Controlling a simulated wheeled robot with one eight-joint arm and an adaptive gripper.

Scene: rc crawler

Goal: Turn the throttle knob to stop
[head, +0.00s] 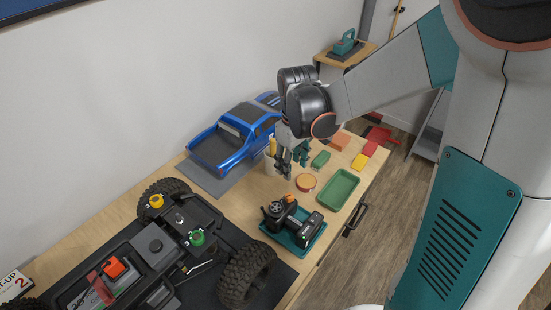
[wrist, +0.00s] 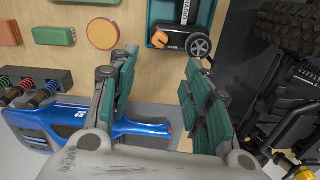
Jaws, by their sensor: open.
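The black radio transmitter (head: 290,222) lies in a teal tray (head: 299,247) on the bench. It has a wheel, an orange part and a small green light; its top part shows in the wrist view (wrist: 185,42). The RC crawler chassis carries an orange knob-like part (head: 115,267), a yellow cap (head: 156,201) and a green cap (head: 197,238). I cannot tell which part is the throttle knob. My gripper (head: 291,163) is open and empty above the back of the bench, apart from the transmitter. Its green-padded fingers also show in the wrist view (wrist: 160,85).
A blue truck body (head: 240,135) stands on a grey mat left of my gripper. An orange round tin (head: 306,182), a green box (head: 320,159) and an empty green tray (head: 338,190) lie right of it. A yellow-handled tool (head: 272,146) stands close by.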

